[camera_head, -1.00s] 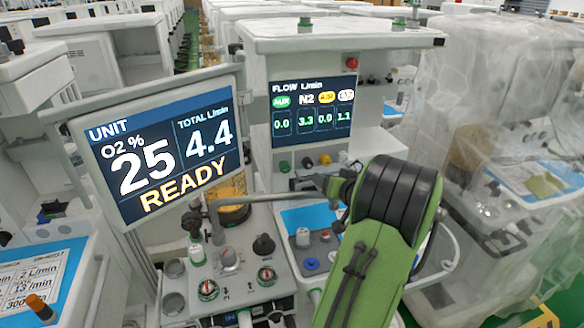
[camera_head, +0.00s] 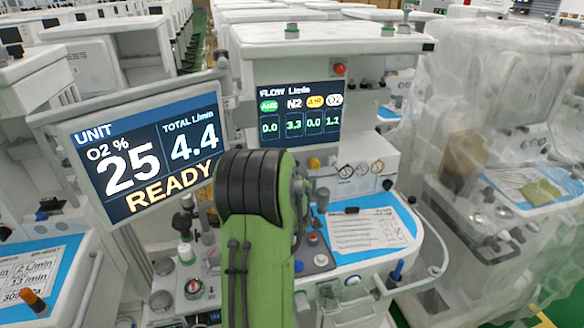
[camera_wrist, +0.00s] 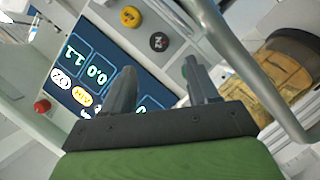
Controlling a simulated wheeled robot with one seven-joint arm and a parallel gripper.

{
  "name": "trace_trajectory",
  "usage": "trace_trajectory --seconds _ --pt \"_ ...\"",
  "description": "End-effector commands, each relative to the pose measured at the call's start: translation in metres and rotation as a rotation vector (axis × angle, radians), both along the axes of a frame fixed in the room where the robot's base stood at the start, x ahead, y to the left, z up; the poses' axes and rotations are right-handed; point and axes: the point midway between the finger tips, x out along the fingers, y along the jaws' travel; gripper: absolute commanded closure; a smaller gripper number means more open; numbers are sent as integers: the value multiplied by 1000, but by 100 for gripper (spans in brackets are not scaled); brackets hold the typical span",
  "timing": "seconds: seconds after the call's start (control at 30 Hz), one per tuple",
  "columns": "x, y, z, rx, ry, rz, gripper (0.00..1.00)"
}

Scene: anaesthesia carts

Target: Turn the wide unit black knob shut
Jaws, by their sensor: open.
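The wide unit (camera_head: 375,48) stands ahead, with a flow display (camera_head: 300,115) above a row of knobs. In the wrist view the black knob (camera_wrist: 158,41), marked N2, faces me beside the yellow knob (camera_wrist: 130,16). In the head view my green arm hides the black knob; the yellow knob (camera_head: 314,163) shows to the right of the arm. My gripper (camera_wrist: 158,72) is open and empty. The black knob appears beyond its two fingertips, between them in the picture and apart from them. The head view hides the fingers. The N2 reading is 3.3.
A tilted READY screen (camera_head: 146,160) stands to the left of my arm. In the wrist view a grey pipe (camera_wrist: 245,65) and an amber canister (camera_wrist: 285,85) lie close on the right. A blue-edged worktop (camera_head: 409,216) and plastic-wrapped machines (camera_head: 500,100) are at the right.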

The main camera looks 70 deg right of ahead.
Motion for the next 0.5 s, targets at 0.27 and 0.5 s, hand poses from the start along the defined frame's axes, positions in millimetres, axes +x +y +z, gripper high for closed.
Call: trace_trajectory --seconds 0.27,0.5 --pt "15 -65 -16 -1 -2 0 41" --pt "21 -90 -23 0 -3 0 41"
